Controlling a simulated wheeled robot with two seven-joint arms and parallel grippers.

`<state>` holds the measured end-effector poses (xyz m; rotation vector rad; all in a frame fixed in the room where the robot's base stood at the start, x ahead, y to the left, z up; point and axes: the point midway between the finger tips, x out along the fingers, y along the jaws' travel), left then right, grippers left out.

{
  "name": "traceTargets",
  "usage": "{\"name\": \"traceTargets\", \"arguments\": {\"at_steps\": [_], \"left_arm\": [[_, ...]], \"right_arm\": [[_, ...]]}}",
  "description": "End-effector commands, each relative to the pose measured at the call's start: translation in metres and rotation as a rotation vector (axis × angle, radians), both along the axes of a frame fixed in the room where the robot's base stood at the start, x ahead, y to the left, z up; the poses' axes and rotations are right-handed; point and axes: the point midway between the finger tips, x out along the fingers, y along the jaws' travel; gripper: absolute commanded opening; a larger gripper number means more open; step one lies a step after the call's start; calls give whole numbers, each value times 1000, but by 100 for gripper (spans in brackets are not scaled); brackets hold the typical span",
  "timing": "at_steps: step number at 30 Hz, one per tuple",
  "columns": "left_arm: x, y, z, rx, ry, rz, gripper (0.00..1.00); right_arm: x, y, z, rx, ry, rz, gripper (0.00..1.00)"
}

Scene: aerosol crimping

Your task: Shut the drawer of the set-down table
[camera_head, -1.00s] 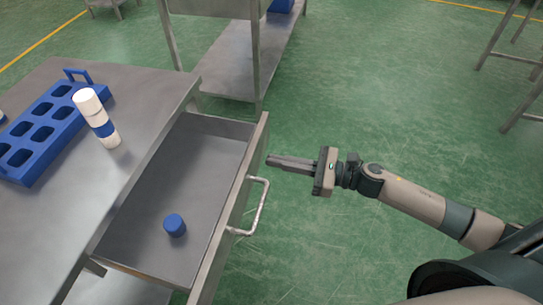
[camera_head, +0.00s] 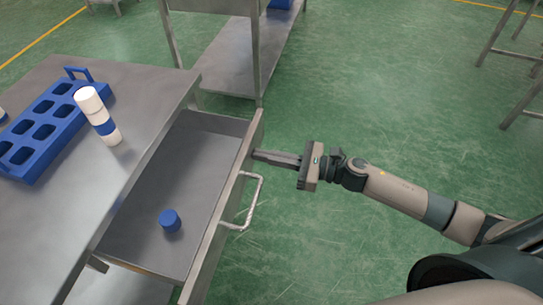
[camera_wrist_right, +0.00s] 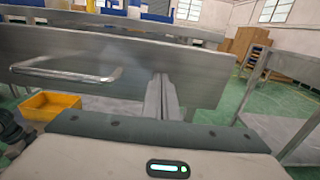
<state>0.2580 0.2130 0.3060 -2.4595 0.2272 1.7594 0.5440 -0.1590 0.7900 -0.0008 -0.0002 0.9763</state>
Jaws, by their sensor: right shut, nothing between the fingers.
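The set-down table (camera_head: 130,85) is grey metal and stands at the left of the head view. Its drawer (camera_head: 205,150) is pulled out, with a bar handle (camera_head: 254,202) on its front panel. A blue cap-like piece (camera_head: 170,221) lies inside the drawer. My right gripper (camera_head: 256,155) is shut and empty, its fingertips at the drawer front beyond the handle's far end. In the right wrist view the fingers (camera_wrist_right: 162,95) point at the front panel (camera_wrist_right: 205,75), to the right of the handle (camera_wrist_right: 75,75). I cannot tell for certain whether they touch. My left gripper is not in view.
On the table top stand a blue rack (camera_head: 45,130) with empty pockets and a white can with a blue band (camera_head: 97,115). Another metal table (camera_head: 225,55) stands behind. A yellow bin (camera_wrist_right: 50,104) shows below the handle.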

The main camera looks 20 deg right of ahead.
Motion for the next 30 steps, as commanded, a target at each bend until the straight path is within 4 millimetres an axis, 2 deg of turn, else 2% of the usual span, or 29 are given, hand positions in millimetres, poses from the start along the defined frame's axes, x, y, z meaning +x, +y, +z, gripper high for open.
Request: {"name": "traceTargets", "arguments": {"at_steps": [8, 21, 24, 30], "left_arm": [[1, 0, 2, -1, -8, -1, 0], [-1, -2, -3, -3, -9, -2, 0], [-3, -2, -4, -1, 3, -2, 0], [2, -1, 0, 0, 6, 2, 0]], "right_arm": [[31, 46, 3, 4, -4, 2, 0], [94, 141, 2, 3, -3, 2, 0], [105, 157, 1, 2, -2, 2, 0], [119, 177, 0, 1, -1, 1, 0]]}}
